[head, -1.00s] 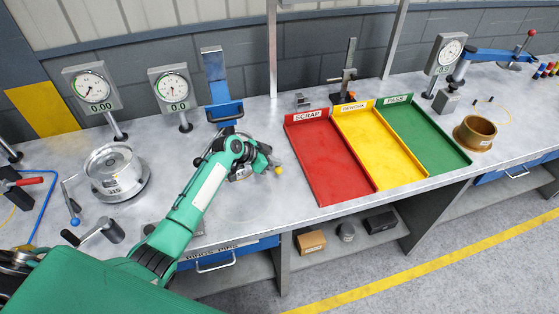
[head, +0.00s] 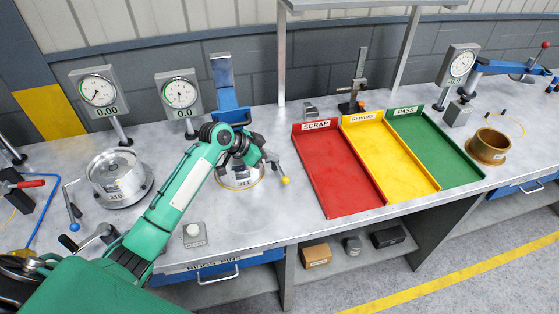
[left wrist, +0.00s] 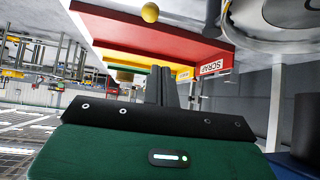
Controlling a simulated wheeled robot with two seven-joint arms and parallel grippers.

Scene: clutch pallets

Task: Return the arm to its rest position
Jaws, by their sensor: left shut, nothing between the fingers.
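My left arm reaches in from the left in the head view and bends over the bench in front of the blue fixture (head: 222,75). My left gripper (head: 268,157) is partly hidden behind its own wrist, above and beside a round metal part marked 311 (head: 240,181). In the left wrist view the two fingers (left wrist: 163,74) are together with nothing between them. A lever with a yellow ball (head: 285,181) stands close to the gripper; the ball also shows in the left wrist view (left wrist: 150,12). My right gripper is in neither view.
Red scrap (head: 338,178), yellow rework (head: 396,160) and green pass (head: 440,148) trays lie to the right. Dial gauges (head: 99,90) stand behind. A metal part marked 315 (head: 118,175) is at the left. A small button box (head: 194,235) sits near the front edge.

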